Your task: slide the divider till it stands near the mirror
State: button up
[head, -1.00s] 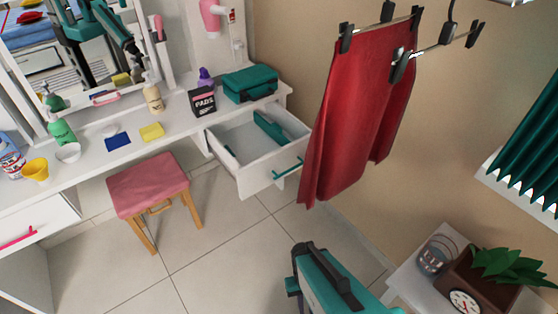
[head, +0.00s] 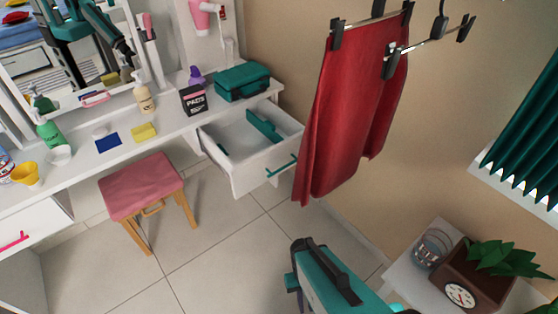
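The teal divider (head: 264,125) stands inside the open white drawer (head: 259,178), close to its right wall and roughly parallel to it. A small teal piece (head: 222,149) shows at the drawer's left wall. The mirror (head: 75,50) stands on the white dressing table at the upper left, to the left of the drawer. It reflects a teal and black robot arm. A teal and black part of my arm shows at the bottom centre, well below the drawer. My gripper's fingers are not directly in view.
A pink stool (head: 142,187) stands left of the drawer. A red skirt (head: 352,110) hangs just right of it. A teal case (head: 242,81) and a black box (head: 193,100) sit on the table behind it. A side table with a clock (head: 460,295) is at lower right.

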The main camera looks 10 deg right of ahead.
aim_at(266, 128)
jog(key=u, duration=4.45)
jog(key=i, duration=0.1)
jog(key=z, duration=3)
jog(key=i, duration=0.7)
